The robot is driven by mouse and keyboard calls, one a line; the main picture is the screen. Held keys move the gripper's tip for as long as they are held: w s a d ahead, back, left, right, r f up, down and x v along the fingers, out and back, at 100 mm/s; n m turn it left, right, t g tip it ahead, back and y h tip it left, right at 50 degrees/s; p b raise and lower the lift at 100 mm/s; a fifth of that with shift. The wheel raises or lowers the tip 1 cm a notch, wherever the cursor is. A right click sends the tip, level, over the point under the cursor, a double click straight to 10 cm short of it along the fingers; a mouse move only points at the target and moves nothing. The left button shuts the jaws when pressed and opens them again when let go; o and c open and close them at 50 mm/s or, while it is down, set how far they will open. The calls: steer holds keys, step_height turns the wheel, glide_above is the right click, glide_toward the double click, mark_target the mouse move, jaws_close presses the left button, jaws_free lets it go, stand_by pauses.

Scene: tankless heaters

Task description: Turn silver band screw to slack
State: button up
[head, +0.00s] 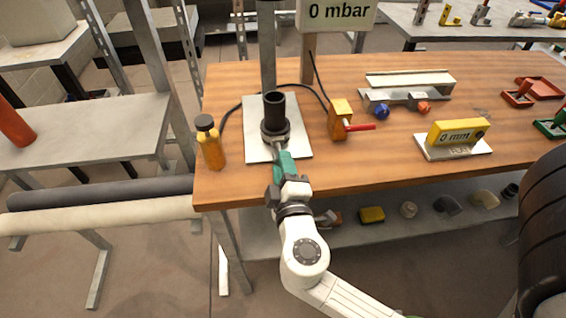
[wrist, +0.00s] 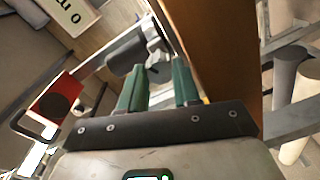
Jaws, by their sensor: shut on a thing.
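A black pipe (head: 275,105) stands upright on a white plate (head: 258,150) on the wooden workbench. A silver band (head: 275,136) wraps its lower part, and its screw points toward my gripper. My gripper (head: 281,156), with green fingers, reaches in from the bench's front edge and is shut on the band screw. In the wrist view the silver screw (wrist: 157,62) shows at the tips of my gripper (wrist: 158,72), with the dark pipe (wrist: 126,54) beyond. The fingers partly hide the screw, so its turn angle cannot be read.
An orange bottle (head: 209,145) stands left of the plate. An orange valve block (head: 341,120) with a red lever (head: 360,127) is close on the right. A yellow "0 mm" gauge (head: 458,133) sits farther right.

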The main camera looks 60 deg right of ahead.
steer(key=n+p, duration=0.3)
steer(key=n, duration=0.3)
steer(key=shift+r+g+p, duration=0.15)
steer(key=shift+g+p, duration=0.15)
steer(key=shift+w+a+n+p, duration=0.1)
steer(key=shift+n+p, duration=1)
steer(key=shift+n, duration=0.7)
steer(key=shift+f, duration=0.2)
steer(key=o, duration=1)
steer(key=shift+o, duration=0.2)
steer(key=shift+f, duration=0.1)
steer(key=shift+f, duration=0.1)
